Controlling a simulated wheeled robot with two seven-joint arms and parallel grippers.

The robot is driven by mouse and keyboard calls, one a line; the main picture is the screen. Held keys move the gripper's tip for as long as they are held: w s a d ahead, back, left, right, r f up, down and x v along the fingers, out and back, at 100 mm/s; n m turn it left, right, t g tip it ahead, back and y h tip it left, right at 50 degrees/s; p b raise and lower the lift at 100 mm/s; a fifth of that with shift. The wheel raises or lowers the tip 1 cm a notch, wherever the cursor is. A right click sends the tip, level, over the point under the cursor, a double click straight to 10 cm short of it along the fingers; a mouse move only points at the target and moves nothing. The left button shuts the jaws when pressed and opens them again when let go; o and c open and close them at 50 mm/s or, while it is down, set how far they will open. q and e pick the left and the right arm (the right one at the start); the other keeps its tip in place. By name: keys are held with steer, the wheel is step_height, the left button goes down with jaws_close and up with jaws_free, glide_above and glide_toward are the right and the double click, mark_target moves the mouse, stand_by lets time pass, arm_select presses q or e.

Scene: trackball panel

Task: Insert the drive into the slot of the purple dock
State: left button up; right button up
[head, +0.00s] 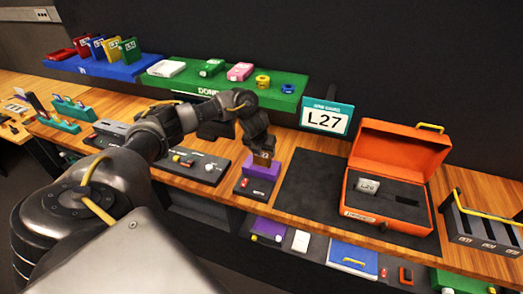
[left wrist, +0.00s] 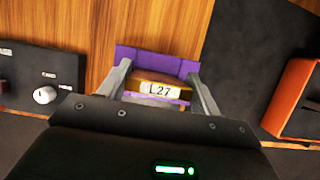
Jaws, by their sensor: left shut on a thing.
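The drive (head: 262,158) is a small brown block. In the left wrist view the drive (left wrist: 152,80) shows a white label reading L27. My left gripper (head: 261,152) is shut on it, with one finger on each side in the left wrist view (left wrist: 160,92). The purple dock (head: 267,171) stands on the wooden bench; its purple part (left wrist: 185,66) also shows around the drive in the wrist view. The drive is right at or above the dock's top. The slot is hidden, so I cannot tell whether the drive is in it. My right gripper is not in view.
A control panel (head: 196,165) with a white knob is left of the dock. An L27 sign (head: 325,117) stands behind. A green shelf (head: 215,76) holds small parts.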

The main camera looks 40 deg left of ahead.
arm_select(q)
steer(key=shift+f+b, duration=1.1)
steer(key=shift+f, duration=0.3)
stand_by(0.4)
steer(key=o, duration=1)
steer(key=shift+r, duration=0.1)
step_height(320, 180, up, 6)
steer(key=p, duration=0.5)
steer(key=shift+f, duration=0.2)
steer(key=shift+r, duration=2.65)
